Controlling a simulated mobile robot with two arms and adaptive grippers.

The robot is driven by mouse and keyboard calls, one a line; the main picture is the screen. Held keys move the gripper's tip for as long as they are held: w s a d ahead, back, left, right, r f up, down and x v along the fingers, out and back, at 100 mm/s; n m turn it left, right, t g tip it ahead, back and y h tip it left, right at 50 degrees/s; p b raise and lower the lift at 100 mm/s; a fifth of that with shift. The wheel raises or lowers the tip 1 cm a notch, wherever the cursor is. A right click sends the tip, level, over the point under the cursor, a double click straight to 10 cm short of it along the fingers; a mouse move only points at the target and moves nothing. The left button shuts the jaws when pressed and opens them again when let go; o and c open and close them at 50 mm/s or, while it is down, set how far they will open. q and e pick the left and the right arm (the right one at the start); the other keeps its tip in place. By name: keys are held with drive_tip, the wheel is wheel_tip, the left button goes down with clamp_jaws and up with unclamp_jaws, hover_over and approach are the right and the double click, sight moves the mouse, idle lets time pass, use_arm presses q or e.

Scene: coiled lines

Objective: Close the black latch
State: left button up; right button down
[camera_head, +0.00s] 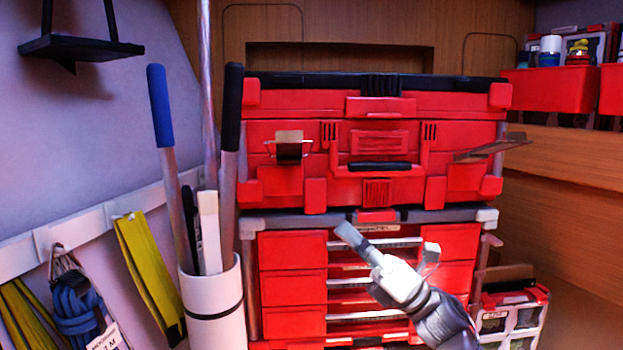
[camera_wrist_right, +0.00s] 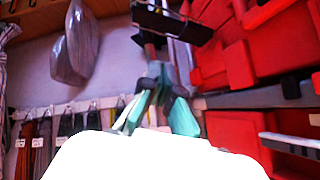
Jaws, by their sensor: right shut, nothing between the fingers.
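The black latch (camera_head: 289,150) is on the left of the red toolbox's front (camera_head: 340,105), with a light upper plate and a wire loop that stands out from the box. In the right wrist view, a dark plate with a metal bracket (camera_wrist_right: 172,22), which looks like this latch, is at the top. My right gripper (camera_head: 352,240) is below and to the right of the latch, in front of the drawers, apart from it. It is shut and empty; its teal fingertips show in the right wrist view (camera_wrist_right: 158,105). My left gripper is not in view.
A red drawer unit (camera_head: 290,255) stands under the toolbox. A white tube (camera_head: 215,300) with upright poles stands to the left, close to the latch side. Another latch plate (camera_head: 490,148) juts out at the right. Straps hang on the left wall.

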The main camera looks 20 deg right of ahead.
drive_tip(key=p, duration=0.5)
approach(289, 152)
drive_tip(key=w+a+r, duration=0.1)
drive_tip(key=w+a, duration=0.1)
drive_tip(key=a, duration=0.2)
drive_tip(key=shift+w+r+p, duration=0.15)
drive_tip(key=shift+r+p, duration=0.15)
drive_tip(key=shift+r, duration=0.25)
drive_tip(key=shift+w+r+p, duration=0.15)
drive_tip(key=shift+r+p, duration=0.15)
drive_tip(key=shift+r, duration=0.3)
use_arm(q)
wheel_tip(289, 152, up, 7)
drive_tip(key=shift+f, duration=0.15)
use_arm(e)
drive_tip(key=shift+w+r, duration=0.2)
drive_tip(key=shift+r, duration=0.15)
use_arm(q)
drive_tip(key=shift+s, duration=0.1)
drive_tip(key=shift+p, duration=0.3)
use_arm(e)
drive_tip(key=shift+r, duration=0.1)
